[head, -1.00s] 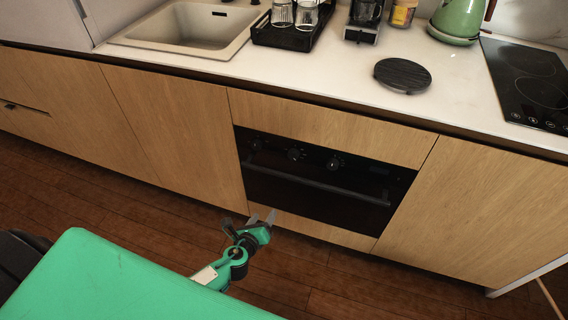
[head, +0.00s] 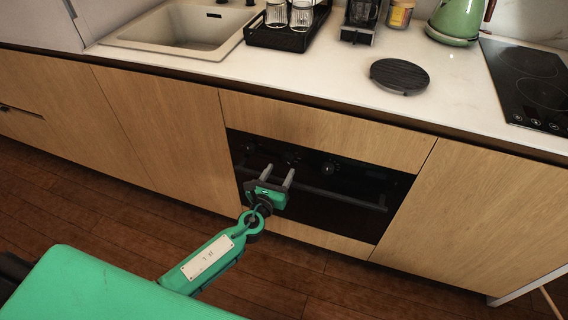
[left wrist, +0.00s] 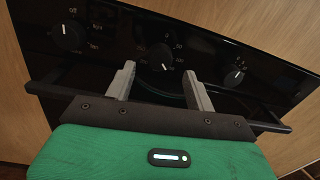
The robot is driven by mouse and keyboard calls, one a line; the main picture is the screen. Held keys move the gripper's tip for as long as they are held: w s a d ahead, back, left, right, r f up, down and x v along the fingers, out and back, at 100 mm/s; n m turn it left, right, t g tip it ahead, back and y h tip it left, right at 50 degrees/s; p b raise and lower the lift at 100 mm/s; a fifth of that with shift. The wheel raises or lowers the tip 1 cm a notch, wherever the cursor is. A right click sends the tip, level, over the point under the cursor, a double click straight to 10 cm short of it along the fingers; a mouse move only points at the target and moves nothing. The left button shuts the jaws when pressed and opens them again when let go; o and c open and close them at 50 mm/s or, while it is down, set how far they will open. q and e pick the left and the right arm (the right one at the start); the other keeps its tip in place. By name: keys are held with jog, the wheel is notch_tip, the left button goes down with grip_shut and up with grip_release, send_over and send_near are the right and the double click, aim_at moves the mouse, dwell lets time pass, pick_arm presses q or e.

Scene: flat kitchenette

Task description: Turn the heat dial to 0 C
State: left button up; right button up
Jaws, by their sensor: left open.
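The black oven (head: 340,200) has a row of three round knobs on its front panel. In the left wrist view these are a left knob (left wrist: 68,36), a middle knob (left wrist: 160,55) and a right knob (left wrist: 234,77), each with a white pointer line. Small numbers show around the middle knob, but I cannot read all the markings. My left gripper (head: 279,170) is open and empty in front of the oven. In the left wrist view its fingertips (left wrist: 159,69) appear on either side of the middle knob, apparently short of it. My right gripper is not in view.
The oven handle (head: 335,196) runs across the door below the knobs, close to my left gripper. Wooden cabinet fronts (head: 165,140) flank the oven. The counter above holds a black round trivet (head: 400,75), a green kettle (head: 456,22) and a dish rack (head: 285,37).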

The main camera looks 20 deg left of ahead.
aim_at(286, 161)
pick_arm(q)
jog(key=shift+w+d, duration=0.15)
jog(key=shift+w, duration=2.05)
jog(key=c, duration=1)
